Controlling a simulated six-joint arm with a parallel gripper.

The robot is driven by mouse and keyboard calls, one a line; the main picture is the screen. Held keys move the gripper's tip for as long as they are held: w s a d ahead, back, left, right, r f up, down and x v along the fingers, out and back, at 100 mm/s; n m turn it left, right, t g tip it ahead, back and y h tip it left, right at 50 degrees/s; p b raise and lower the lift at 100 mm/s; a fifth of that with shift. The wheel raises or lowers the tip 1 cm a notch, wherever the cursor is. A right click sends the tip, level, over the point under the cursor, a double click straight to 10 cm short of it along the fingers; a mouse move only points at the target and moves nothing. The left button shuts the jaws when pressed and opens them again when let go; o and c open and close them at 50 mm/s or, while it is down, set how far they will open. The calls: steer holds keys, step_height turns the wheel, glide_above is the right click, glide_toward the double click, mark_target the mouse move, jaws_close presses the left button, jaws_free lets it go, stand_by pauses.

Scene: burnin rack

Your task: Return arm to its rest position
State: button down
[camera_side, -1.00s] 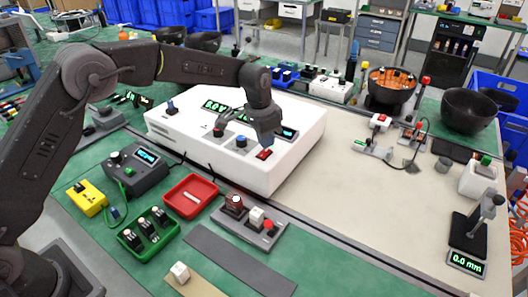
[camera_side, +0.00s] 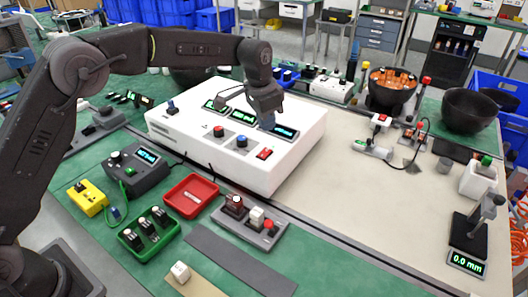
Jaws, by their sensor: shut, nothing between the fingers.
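My gripper (camera_side: 267,122) is above the white rack unit (camera_side: 205,140), near its lit displays, and points downward. Its fingers look closed and hold nothing. It appears raised clear of the red rocker switch (camera_side: 264,153) and the blue knob (camera_side: 241,141) on the unit's top. A red button (camera_side: 218,131) is beside the blue knob. Part of a display behind my gripper is hidden.
A red tray (camera_side: 191,196), a green tray (camera_side: 148,232) with several switches and a grey switch block (camera_side: 250,221) lie in front of the unit. Dark bowls (camera_side: 468,109) stand at the back right. The beige mat (camera_side: 380,205) has free room.

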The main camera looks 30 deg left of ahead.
steer(key=s+a+r+n+t, duration=0.1)
steer(key=s+a+r, duration=0.2)
steer(key=s+r, duration=0.4)
steer(key=s+a+r+n+t, duration=0.1)
steer(key=s+a+r+n, duration=0.15)
steer(key=s+r, duration=0.45)
steer(key=s+a+f+n+t, duration=0.1)
steer(key=s+a+f, duration=0.1)
steer(key=s, duration=0.8)
steer(key=s+a+f+n+t, duration=0.1)
steer(key=s+a+f, duration=0.1)
steer(key=s, duration=0.9)
steer(key=shift+s+f+y, duration=0.3)
steer(key=shift+f+y, duration=0.1)
steer(key=shift+f, duration=0.5)
steer(key=shift+n, duration=0.25)
